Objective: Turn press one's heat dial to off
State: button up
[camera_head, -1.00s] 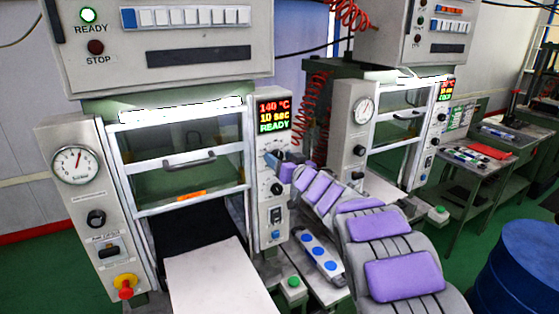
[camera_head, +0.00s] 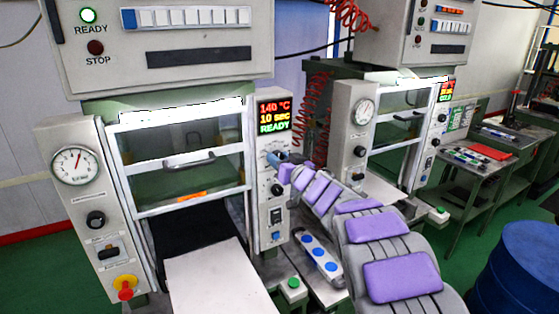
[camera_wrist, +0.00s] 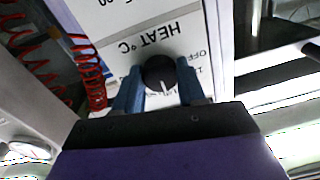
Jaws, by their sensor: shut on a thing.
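Press one's heat dial (camera_wrist: 160,74) is a round black knob with a white pointer mark, in the wrist view. The label "HEAT °C" is beside it, upside down, with "OFF" printed to the right. My gripper (camera_wrist: 159,90) has its two blue fingers on either side of the knob, shut on it. In the head view my gripper (camera_head: 273,158) is at the upper part of the near press's right control panel, just below its display (camera_head: 273,116), which reads 140 °C, 10 sec, READY. There my gripper hides the dial.
A second black knob (camera_head: 277,190) and a switch (camera_head: 276,215) sit lower on the same panel. The press door (camera_head: 180,207) is at left, with a white plate (camera_head: 215,284) in front. A second press stands behind to the right. Red coiled hoses (camera_wrist: 88,70) hang near the panel.

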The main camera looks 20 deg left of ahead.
jog(key=shift+d+n, duration=0.1)
jog(key=shift+n, duration=0.3)
jog(key=n+p, duration=0.1)
jog(key=n, duration=0.2)
jog(key=shift+n, duration=0.4)
jog(key=shift+a+f+n+h+b, duration=0.1)
jog(key=shift+n+b, duration=0.35)
jog(key=shift+n, duration=1.75)
jog(key=shift+a+f+n+h+b, duration=0.15)
jog(key=shift+n+b, duration=0.3)
jog(key=shift+n, duration=1.75)
jog(key=shift+d+f+n+h+b, duration=0.1)
jog(key=shift+n+b, duration=0.35)
jog(key=shift+n, duration=1.75)
jog(key=shift+s, duration=0.1)
jog(key=o, duration=0.7)
jog(key=shift+c, duration=0.2)
jog(key=o, duration=0.3)
jog(key=shift+s+r, duration=0.15)
jog(key=shift+s, duration=0.05)
jog(key=shift+o, duration=0.5)
jog(key=shift+w, duration=0.1)
